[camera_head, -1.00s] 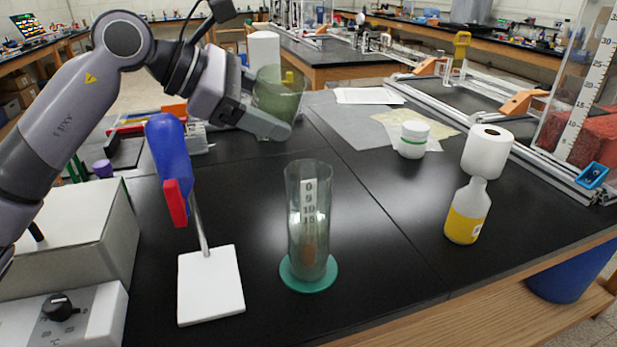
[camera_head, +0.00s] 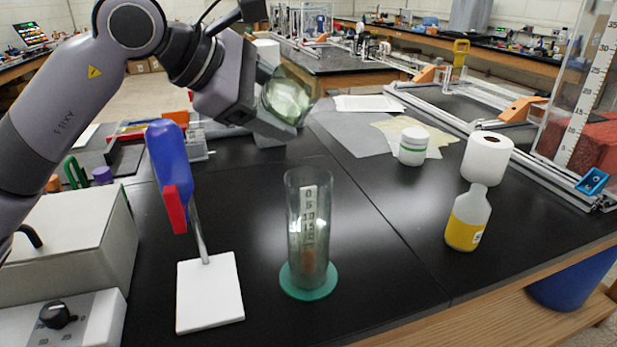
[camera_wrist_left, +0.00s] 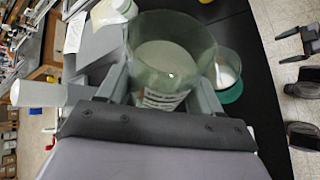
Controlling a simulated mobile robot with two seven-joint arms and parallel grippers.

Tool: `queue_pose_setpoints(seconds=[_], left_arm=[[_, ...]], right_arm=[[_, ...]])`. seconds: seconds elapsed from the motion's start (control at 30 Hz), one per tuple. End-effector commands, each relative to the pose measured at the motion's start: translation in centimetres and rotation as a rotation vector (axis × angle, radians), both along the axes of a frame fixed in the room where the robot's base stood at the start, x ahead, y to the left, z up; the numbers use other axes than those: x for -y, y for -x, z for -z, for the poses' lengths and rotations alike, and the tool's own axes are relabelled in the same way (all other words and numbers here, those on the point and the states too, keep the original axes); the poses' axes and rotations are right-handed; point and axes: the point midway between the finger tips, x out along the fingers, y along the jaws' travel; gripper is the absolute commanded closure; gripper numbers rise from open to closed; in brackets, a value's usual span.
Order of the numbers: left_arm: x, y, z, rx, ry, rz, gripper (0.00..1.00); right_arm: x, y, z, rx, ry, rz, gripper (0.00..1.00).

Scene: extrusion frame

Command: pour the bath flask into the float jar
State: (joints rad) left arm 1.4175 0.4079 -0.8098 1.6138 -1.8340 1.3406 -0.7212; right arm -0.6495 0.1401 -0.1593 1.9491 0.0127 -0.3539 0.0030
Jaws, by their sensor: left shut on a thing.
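The float jar (camera_head: 308,225) is a tall, clear cylinder standing upright on a green round base, with a numbered strip and a brownish float low inside. In the left wrist view the jar (camera_wrist_left: 228,72) shows just beyond the flask. My right gripper is not in view.
A stand with a white base (camera_head: 210,292) and a blue-and-red holder (camera_head: 168,160) is left of the jar. A yellow-labelled bottle (camera_head: 467,218), paper roll (camera_head: 487,158) and white tub (camera_head: 413,146) stand right. Black bench between jar and bottle is clear.

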Motion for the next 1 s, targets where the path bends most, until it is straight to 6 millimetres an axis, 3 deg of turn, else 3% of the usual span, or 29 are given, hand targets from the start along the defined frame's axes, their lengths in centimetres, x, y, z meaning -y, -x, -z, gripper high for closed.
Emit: queue_pose_setpoints(seconds=[1.0], left_arm=[[0.06,0.07,0.39,0.082,-0.069,0.000,0.72]], right_arm=[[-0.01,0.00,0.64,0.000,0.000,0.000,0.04]])
